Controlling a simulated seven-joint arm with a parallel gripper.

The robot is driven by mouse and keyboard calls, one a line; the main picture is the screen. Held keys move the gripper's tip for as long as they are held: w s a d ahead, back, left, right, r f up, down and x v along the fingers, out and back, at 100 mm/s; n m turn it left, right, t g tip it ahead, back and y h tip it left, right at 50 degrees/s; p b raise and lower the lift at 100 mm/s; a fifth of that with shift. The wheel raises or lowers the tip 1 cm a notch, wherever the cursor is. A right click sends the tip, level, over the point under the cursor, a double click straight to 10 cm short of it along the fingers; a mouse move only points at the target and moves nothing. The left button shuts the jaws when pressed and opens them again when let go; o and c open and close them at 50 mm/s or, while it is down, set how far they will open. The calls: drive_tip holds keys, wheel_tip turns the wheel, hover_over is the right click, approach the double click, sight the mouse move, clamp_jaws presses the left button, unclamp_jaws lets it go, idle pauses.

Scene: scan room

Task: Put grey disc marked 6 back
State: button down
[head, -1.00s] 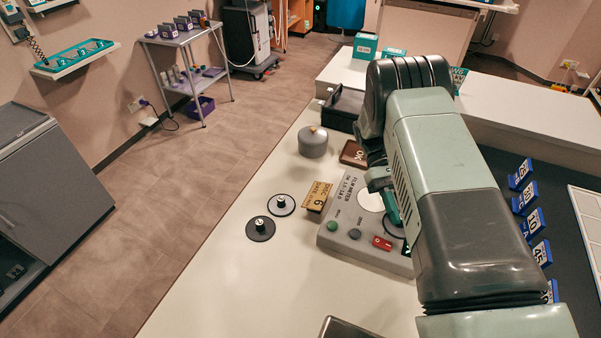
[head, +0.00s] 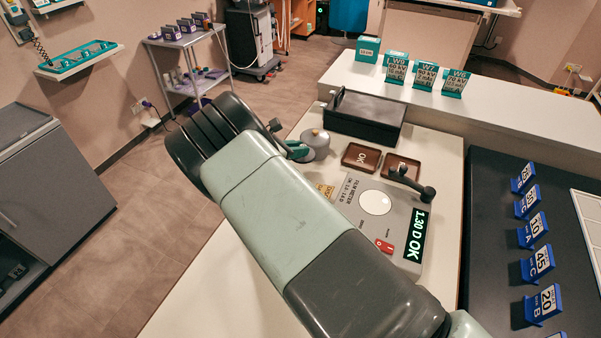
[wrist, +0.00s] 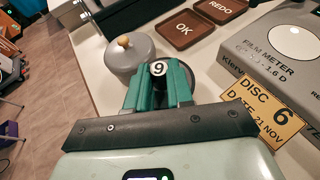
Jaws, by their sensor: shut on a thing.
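My gripper (head: 297,149) is beside the lidded grey pot (head: 315,143) on the left of the bench. In the wrist view its teal fingers (wrist: 158,88) are shut on a black knob (wrist: 158,69) with a white round label. The label reads like a 9 from this side; I cannot tell whether it is an upside-down 6. The disc under the knob is mostly hidden by the fingers. A yellow card (wrist: 263,112) reading "DISC 6, DATE 21 NOV" lies to the right of the fingers. The film meter (head: 408,215) shows "1.30 D OK", its round white window bare.
Brown OK (head: 350,164) and REDO (head: 388,175) trays lie behind the meter. A black box (head: 365,118) stands at the back. Blue numbered stands (head: 540,262) line the dark mat on the right.

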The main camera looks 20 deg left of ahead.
wheel_tip(320, 180, down, 8)
drive_tip(key=shift+f, duration=0.15)
idle(0.4)
drive_tip(key=c, duration=1)
unclamp_jaws()
drive_tip(key=shift+f, duration=0.1)
drive_tip(key=shift+s+a+r, duration=0.1)
drive_tip(key=shift+s+r, duration=0.1)
drive_tip(key=shift+r, duration=0.05)
drive_tip(key=v, duration=1.1)
drive_tip(key=shift+s+r, duration=0.1)
drive_tip(key=shift+s, duration=0.1)
